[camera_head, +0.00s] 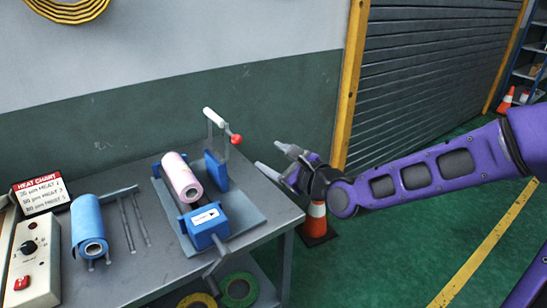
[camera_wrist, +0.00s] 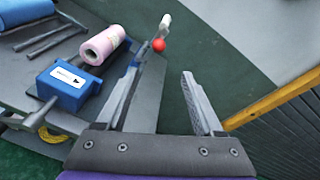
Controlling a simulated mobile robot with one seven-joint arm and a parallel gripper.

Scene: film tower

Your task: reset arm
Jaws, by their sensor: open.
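My gripper (camera_head: 280,160) is open and empty, held in the air just right of the grey workbench (camera_head: 145,285), with my purple arm reaching in from the right. In the wrist view, my gripper (camera_wrist: 160,95) shows its two fingers spread apart with nothing between them. A pink roll (camera_head: 182,178) sits on the blue-and-grey fixture (camera_head: 206,228) on the bench; the roll also shows in the wrist view (camera_wrist: 103,45). A crank with a white handle and a red knob (camera_head: 236,139) stands at the back of the fixture, near my gripper but apart from it in the head view.
A blue roll (camera_head: 88,222), a control box (camera_head: 35,262) and a heat chart sign (camera_head: 40,194) stand on the bench's left. An orange cone (camera_head: 317,222) stands on the floor below my gripper. Green floor lies open at the right.

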